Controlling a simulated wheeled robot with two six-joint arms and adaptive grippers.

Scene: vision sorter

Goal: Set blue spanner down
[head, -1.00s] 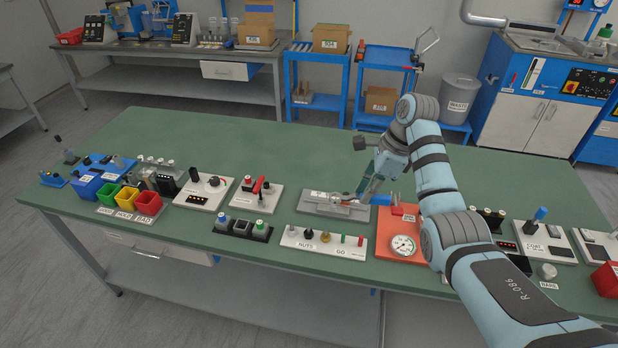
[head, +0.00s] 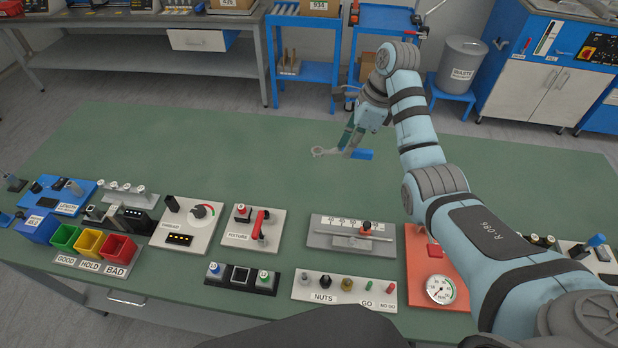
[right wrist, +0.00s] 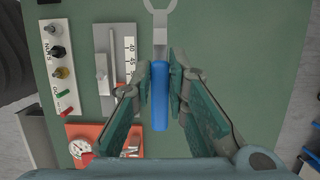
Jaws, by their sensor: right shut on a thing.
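The blue spanner has a blue handle and a grey open-ended head. In the head view the blue spanner (head: 361,154) is at the right gripper (head: 348,146), over the clear green bench top behind the rows of devices. In the right wrist view the blue handle (right wrist: 160,98) lies between the two green-padded fingers (right wrist: 161,90), with the grey head pointing away from the gripper. My right gripper is shut on the spanner. I cannot tell whether the spanner touches the bench. My left gripper is not in view.
A grey scale fixture (head: 326,239), an orange gauge plate (head: 418,262) and a nuts board (head: 308,291) stand in front of the spanner. Colored bins (head: 92,243) stand at the left. The green bench top (head: 230,150) behind the devices is clear.

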